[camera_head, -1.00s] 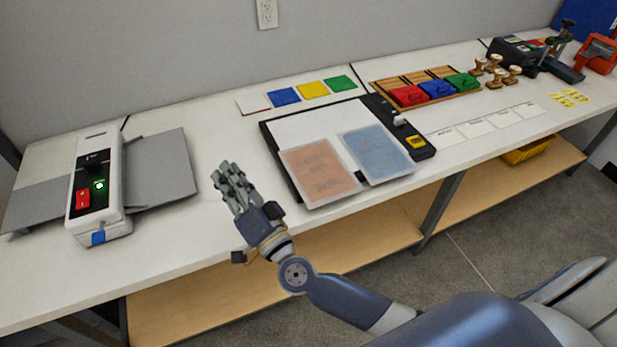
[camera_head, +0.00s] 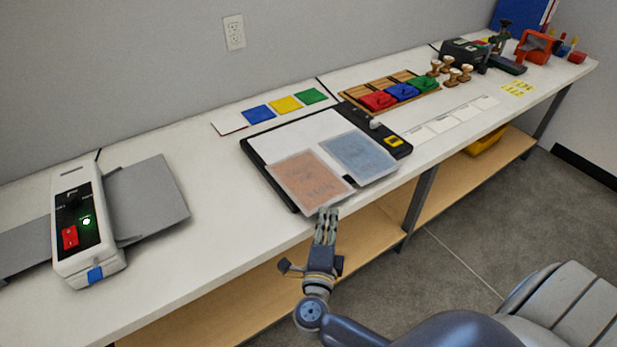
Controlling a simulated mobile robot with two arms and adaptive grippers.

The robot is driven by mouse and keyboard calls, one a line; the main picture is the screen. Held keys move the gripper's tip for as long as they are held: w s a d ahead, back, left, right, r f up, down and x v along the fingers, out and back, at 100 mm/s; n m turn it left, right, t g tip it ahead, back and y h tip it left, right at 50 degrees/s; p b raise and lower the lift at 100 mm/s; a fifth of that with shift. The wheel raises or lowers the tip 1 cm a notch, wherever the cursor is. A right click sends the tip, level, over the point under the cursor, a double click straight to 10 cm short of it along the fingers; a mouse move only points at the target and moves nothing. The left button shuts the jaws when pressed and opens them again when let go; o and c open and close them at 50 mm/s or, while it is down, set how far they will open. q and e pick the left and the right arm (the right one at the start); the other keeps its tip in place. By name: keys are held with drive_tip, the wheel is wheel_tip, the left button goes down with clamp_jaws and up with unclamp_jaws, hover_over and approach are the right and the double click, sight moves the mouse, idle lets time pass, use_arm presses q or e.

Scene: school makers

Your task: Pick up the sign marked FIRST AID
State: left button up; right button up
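Two flat signs lie side by side on the black-edged board: an orange sign (camera_head: 309,182) at left and a blue sign (camera_head: 359,156) at right. The lettering on both is too small and blurred to read, so I cannot tell which is marked FIRST AID. My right gripper (camera_head: 328,211) is at the near edge of the orange sign, its fingers pointing toward it. I cannot tell whether the fingertips touch the sign or how far apart they are. My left gripper is not in view.
A white laminator (camera_head: 82,215) with a grey sheet stands at left. The black-edged board (camera_head: 256,160) carries a white sheet. Coloured squares (camera_head: 285,104) and a wooden tray with coloured blocks (camera_head: 402,91) lie behind. Stamps (camera_head: 454,75) stand farther right. The table is clear between laminator and board.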

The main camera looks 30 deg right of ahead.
sight(329, 203)
drive_tip(key=x, duration=0.2)
drive_tip(key=p+x, duration=0.1)
drive_tip(key=x, duration=0.1)
drive_tip(key=shift+w+r, duration=0.15)
drive_tip(key=shift+r, duration=0.1)
drive_tip(key=shift+w+d+f, duration=0.1)
drive_tip(key=shift+w+d, duration=0.2)
drive_tip(key=shift+w, duration=0.1)
clamp_jaws()
